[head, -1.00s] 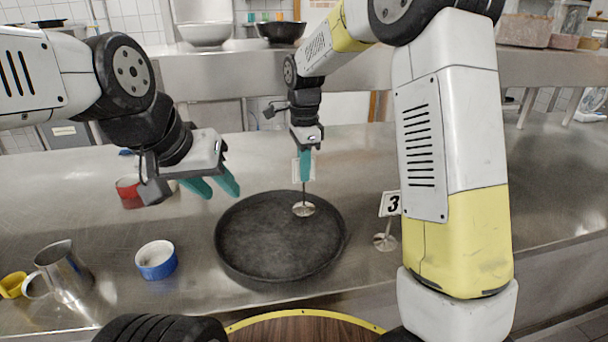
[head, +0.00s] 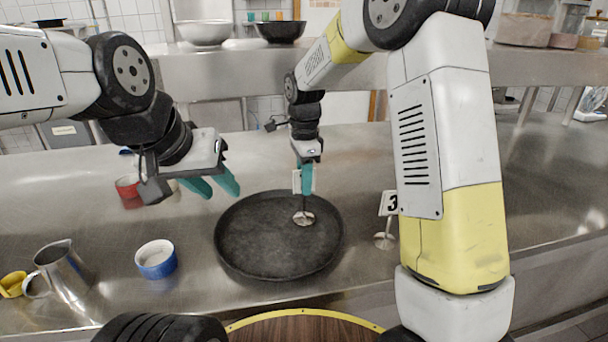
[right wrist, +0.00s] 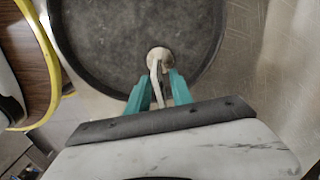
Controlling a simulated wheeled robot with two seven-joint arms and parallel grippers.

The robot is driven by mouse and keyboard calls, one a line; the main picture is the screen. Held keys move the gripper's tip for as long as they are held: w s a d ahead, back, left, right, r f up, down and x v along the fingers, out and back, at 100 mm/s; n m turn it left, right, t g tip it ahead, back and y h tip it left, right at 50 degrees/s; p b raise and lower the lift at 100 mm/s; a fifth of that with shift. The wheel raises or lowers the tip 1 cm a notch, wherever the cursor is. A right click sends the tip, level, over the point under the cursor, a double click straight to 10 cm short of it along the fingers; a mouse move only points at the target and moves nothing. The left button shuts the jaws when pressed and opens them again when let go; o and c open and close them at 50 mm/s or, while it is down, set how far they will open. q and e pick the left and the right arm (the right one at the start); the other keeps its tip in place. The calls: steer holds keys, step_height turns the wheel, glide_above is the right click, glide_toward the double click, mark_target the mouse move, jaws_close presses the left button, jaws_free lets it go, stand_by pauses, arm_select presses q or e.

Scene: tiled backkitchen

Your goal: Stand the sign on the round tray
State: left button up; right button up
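My right gripper (head: 307,190) is shut on a small sign, whose white card (head: 297,182) shows behind the fingers. The sign is upright, its thin stem leading down to a round metal base (head: 304,218) over the right part of the round black tray (head: 228,262). I cannot tell whether the base touches the tray. In the right wrist view, the sign's pale base (right wrist: 160,55) shows beyond the fingers, over the dark tray (right wrist: 110,45). My left gripper (head: 213,190) is open and empty, above the counter to the tray's left.
Another sign with a 3 (head: 388,204) stands right of the tray, partly behind my right arm. Left of the tray are a blue ramekin (head: 156,262), a metal jug (head: 64,272), a yellow cup (head: 12,285) and a red cup (head: 128,192). Bowls sit on the shelf behind.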

step_height(320, 180, up, 12)
steer(key=shift+f, duration=0.1)
steer(key=s+d+r+n+t+y, duration=0.1)
steer(key=s+d+r+n+t, duration=0.15)
steer(key=s+d+n, duration=0.45)
steer(key=s+d+r+n+t+y, duration=0.1)
steer(key=s+d+r+n+t, duration=0.15)
steer(key=s+d, duration=0.45)
steer(key=s+f+n+t, duration=0.1)
steer(key=s+f+n, duration=0.2)
steer(key=s+n, duration=0.3)
steer(key=s, duration=0.3)
steer(key=shift+s+a, duration=0.15)
